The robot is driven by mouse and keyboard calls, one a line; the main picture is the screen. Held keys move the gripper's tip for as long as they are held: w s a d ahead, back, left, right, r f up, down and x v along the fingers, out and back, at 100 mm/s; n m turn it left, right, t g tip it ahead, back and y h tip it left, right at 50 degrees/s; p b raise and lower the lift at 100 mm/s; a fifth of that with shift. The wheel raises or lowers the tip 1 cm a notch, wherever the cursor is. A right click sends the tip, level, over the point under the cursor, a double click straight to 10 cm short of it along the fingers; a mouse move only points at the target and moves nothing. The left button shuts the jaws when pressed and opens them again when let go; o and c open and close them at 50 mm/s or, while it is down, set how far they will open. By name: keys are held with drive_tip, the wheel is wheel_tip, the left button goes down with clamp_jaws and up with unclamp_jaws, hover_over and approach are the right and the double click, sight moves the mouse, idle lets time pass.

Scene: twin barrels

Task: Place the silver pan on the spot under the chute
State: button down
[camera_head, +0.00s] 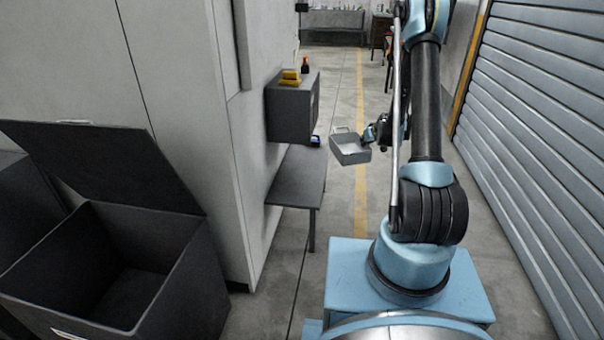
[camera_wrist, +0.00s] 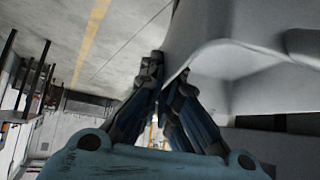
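The silver pan (camera_head: 350,150) is a square, shallow tray in the head view. It hangs in the air over the floor, to the right of the dark shelf. My gripper (camera_head: 368,139) is at its right side and appears closed on its rim. In the wrist view the pan (camera_wrist: 205,55) fills the upper right, and the fingers of my gripper (camera_wrist: 168,90) meet at its edge. A dark grey box (camera_head: 290,112) on the wall, which may be the chute, stands above a dark shelf (camera_head: 298,178). The spot under it is partly hidden by the box.
Yellow items (camera_head: 290,78) and a small dark bottle (camera_head: 305,66) sit on the box. A small blue item (camera_head: 315,140) is by its lower edge. An open dark bin (camera_head: 120,265) stands at front left. A ribbed shutter (camera_head: 535,130) is at right. The shelf top looks bare.

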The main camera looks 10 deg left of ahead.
sight(352, 143)
drive_tip(key=w+a+f+n+y, duration=0.1)
drive_tip(key=w+a+f, duration=0.1)
drive_tip(key=w, duration=0.1)
drive_tip(key=w+a+f+n+g, duration=0.1)
drive_tip(key=w+f, duration=0.1)
drive_tip(key=w, duration=0.1)
drive_tip(key=w+a+f+n+y, duration=0.1)
drive_tip(key=w+a+f, duration=0.1)
drive_tip(key=shift+w+a+f+n+g+y, duration=0.3)
drive_tip(key=shift+w+f+n, duration=0.1)
drive_tip(key=shift+w+a+f, duration=0.25)
drive_tip(key=shift+w+a, duration=0.05)
drive_tip(key=shift+a, duration=0.15)
drive_tip(key=a, duration=1.9)
drive_tip(key=shift+w+f, duration=0.2)
drive_tip(key=shift+f, duration=1.45)
drive_tip(key=shift+w+f, duration=0.15)
drive_tip(key=shift+f, duration=1.5)
drive_tip(key=shift+a+f, duration=0.25)
drive_tip(key=shift+a, duration=0.05)
